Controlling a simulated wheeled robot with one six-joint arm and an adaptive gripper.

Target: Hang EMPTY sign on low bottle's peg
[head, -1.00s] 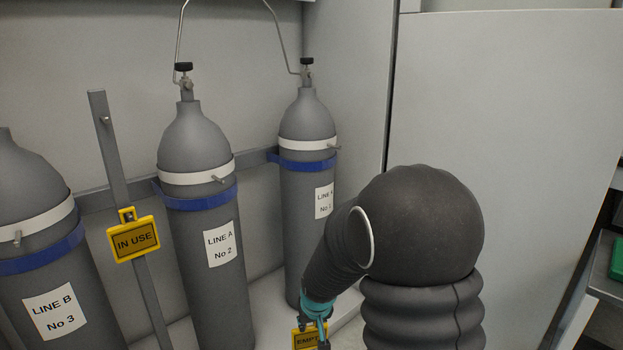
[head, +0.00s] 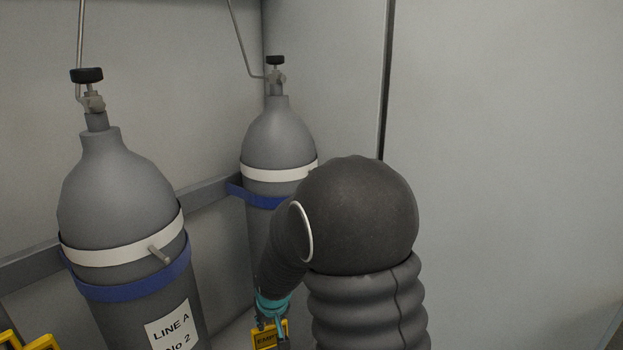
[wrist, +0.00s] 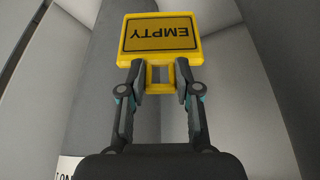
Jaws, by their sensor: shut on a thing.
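The yellow EMPTY sign (wrist: 158,38) hangs out in front of my gripper (wrist: 158,75) in the wrist view, lettering upside down there. My gripper is shut on the sign's yellow loop. In the head view the sign (head: 266,336) shows at the bottom edge, below my teal-marked gripper (head: 271,308). The Line A No 2 bottle (head: 120,200) stands at left with a peg (head: 160,255) on its white band. Which bottle is low cannot be told.
A rail (head: 215,206) runs behind the bottles, with blue straps around them. Thin pipes (head: 240,40) rise near the valves. A yellow sign's corner (head: 38,343) shows at bottom left. A large pale panel (head: 500,150) fills the right side.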

